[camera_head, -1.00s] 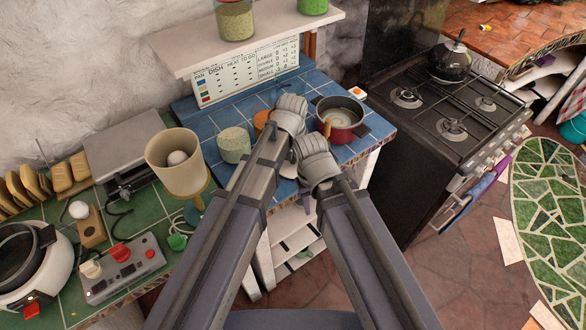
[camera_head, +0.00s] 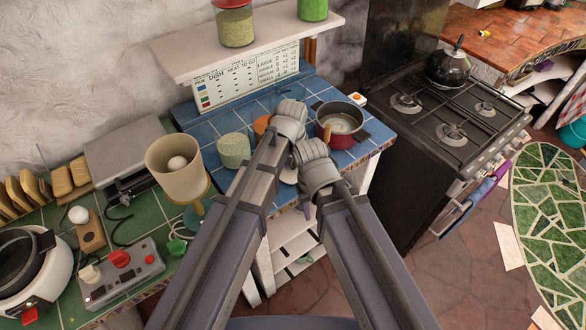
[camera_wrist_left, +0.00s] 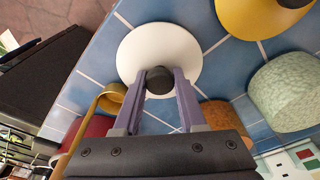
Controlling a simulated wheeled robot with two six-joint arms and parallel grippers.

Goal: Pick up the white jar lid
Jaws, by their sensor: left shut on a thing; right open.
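The white jar lid (camera_wrist_left: 185,48) is a round white disc with a dark knob (camera_wrist_left: 158,79), seen from above in the left wrist view over the blue tiles. My left gripper (camera_wrist_left: 158,88) is shut on the knob, one purple finger on each side. I cannot tell whether the lid touches the counter. In the head view my left gripper (camera_head: 291,118) is over the blue counter, and only a pale bit of the lid (camera_head: 289,175) seems to show between the arms.
A red pot (camera_head: 345,140) stands right of the left gripper. A speckled green jar (camera_head: 233,150) and an orange jar (camera_head: 261,125) stand to its left. A yellow lid (camera_wrist_left: 250,22) lies close by in the wrist view. A shelf (camera_head: 180,60) hangs above; the stove (camera_head: 430,125) is at right.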

